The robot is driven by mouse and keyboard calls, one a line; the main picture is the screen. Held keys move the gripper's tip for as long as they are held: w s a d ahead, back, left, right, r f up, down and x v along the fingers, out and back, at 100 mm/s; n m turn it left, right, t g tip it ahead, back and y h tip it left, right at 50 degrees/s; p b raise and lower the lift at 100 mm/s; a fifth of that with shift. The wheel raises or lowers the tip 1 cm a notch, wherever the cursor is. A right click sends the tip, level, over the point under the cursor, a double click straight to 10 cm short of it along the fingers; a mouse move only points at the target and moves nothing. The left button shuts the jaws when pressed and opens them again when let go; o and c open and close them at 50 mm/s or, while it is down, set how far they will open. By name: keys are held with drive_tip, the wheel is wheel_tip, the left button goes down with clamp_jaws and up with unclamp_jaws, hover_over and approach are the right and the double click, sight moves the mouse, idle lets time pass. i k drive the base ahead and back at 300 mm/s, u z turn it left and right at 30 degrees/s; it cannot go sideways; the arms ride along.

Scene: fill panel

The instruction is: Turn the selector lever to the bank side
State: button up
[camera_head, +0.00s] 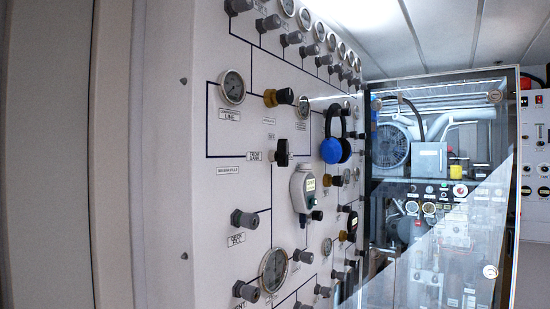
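A light grey fill panel (205,120) runs along the left and middle of the head view, seen at a steep slant. Another black knob on a brass body (279,97) sits higher up. I cannot tell for certain which of these is the selector lever, or which side is the bank side. My gripper is not in view.
Round gauges (232,87) and several grey knobs (244,219) stud the panel. A grey-white handheld device (302,190) and blue-and-black ear defenders (335,150) hang from it. A clear-fronted cabinet (440,200) with machinery stands at right.

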sight(282, 155)
drive_tip(key=u, duration=0.05)
drive_tip(key=k, duration=1.2)
drive_tip(key=z, duration=0.5)
drive_tip(key=i, duration=1.65)
drive_tip(key=u, duration=0.45)
